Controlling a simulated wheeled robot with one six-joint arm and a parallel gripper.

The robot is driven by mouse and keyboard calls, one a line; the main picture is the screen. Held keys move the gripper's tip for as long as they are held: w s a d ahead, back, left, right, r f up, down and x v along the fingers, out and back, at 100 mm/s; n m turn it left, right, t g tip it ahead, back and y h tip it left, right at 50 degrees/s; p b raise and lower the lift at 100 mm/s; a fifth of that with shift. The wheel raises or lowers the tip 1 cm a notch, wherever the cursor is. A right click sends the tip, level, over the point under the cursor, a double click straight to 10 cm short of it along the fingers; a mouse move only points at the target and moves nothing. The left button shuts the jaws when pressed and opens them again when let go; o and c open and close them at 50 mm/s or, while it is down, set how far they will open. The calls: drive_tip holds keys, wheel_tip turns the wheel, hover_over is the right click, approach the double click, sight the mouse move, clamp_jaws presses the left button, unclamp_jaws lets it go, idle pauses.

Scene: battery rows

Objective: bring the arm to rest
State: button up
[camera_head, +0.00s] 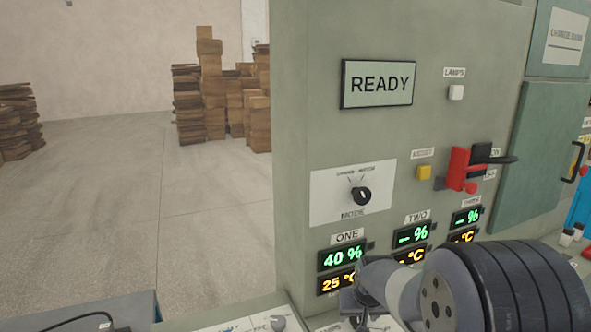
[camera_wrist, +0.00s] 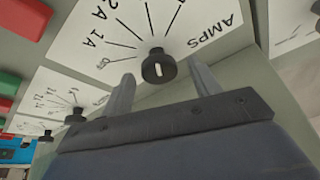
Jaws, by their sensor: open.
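My gripper (camera_wrist: 162,74) is open in the wrist view, with one finger on each side of a black AMPS dial knob (camera_wrist: 158,66). Gaps show between the knob and both fingers, and nothing is held. The knob has a white pointer mark and stands on a white plate marked 1A and 2A. In the head view my gripper (camera_head: 354,306) is low, just in front of the sloping desk under the display labelled ONE (camera_head: 343,259). My wrist and arm cover the lower right there.
Another black knob (camera_wrist: 75,115) and red and green buttons lie left in the wrist view. Open floor (camera_head: 150,210) and stacked boxes (camera_head: 211,90) are left.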

drive_tip(key=shift+f+n, duration=0.1)
drive_tip(key=shift+n, duration=0.3)
drive_tip(key=shift+d+n+y+b, duration=0.15)
drive_tip(key=shift+n+y+b, duration=0.6)
drive_tip(key=shift+n, duration=1.25)
drive_tip(key=n+y, duration=0.1)
drive_tip(key=n, duration=0.1)
drive_tip(key=n+g+p, duration=0.1)
drive_tip(key=n, duration=0.1)
drive_tip(key=shift+w+d+y, duration=0.1)
drive_tip(key=shift+w+y, duration=0.05)
drive_tip(key=shift+y, duration=0.2)
drive_tip(key=n+p, duration=0.1)
drive_tip(key=n, duration=0.1)
drive_tip(key=n+g+p, duration=0.1)
drive_tip(key=n+p, duration=0.1)
drive_tip(key=shift+r+g+y, duration=0.2)
drive_tip(key=shift+g+y, duration=0.1)
drive_tip(key=shift+y, duration=0.1)
drive_tip(key=n+g+p, duration=0.1)
drive_tip(key=n+p, duration=0.4)
drive_tip(key=shift+w+g+y, duration=0.2)
drive_tip(key=shift+g+y, duration=0.1)
drive_tip(key=shift+g, duration=0.1)
drive_tip(key=shift+d+r, duration=0.15)
drive_tip(key=shift+d, duration=0.05)
drive_tip(key=shift+v, duration=1.2)
drive_tip(key=shift+s, duration=0.15)
